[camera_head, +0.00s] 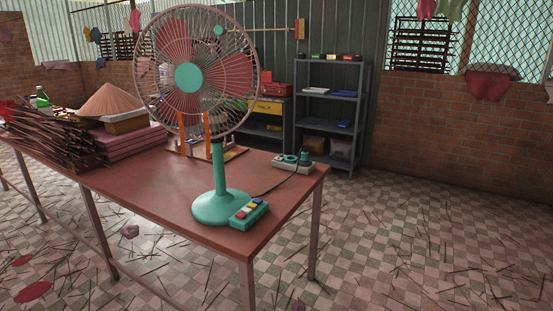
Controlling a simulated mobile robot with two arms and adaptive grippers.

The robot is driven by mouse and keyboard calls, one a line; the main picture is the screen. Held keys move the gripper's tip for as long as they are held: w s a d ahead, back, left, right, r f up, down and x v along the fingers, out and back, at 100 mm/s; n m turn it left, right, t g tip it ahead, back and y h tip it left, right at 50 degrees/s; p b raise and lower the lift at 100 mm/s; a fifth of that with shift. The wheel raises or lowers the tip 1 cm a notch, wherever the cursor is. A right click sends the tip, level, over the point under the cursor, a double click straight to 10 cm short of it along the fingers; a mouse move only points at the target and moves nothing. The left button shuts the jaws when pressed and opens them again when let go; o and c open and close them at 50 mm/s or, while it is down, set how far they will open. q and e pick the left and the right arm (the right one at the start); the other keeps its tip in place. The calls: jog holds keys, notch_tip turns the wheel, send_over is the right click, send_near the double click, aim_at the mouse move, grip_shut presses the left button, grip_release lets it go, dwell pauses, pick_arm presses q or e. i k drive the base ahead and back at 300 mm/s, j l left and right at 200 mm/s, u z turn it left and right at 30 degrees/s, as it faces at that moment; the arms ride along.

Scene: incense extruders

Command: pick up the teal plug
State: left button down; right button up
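A small teal plug (290,158) sits on a pale power strip (281,165) near the right back corner of the reddish table (165,200). A second teal-looking part shows close beside it, and the two are too small to tell apart well. A dark cord (270,188) runs from near the foot of the teal fan (218,208) toward the strip. Neither of my grippers is in view.
The fan stands tall on the table's right part, with a teal button box (249,214) at its base. Bundled brown sticks (50,140), a cone-shaped pile (112,99) and a green bottle (42,99) crowd the left. Grey shelves (330,93) stand behind. The floor at right has scattered sticks.

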aim_at(305, 157)
jog(key=i+l+u, duration=0.25)
jog(key=u, duration=0.15)
jog(key=i+l+u, duration=0.2)
jog(key=l+u, duration=0.25)
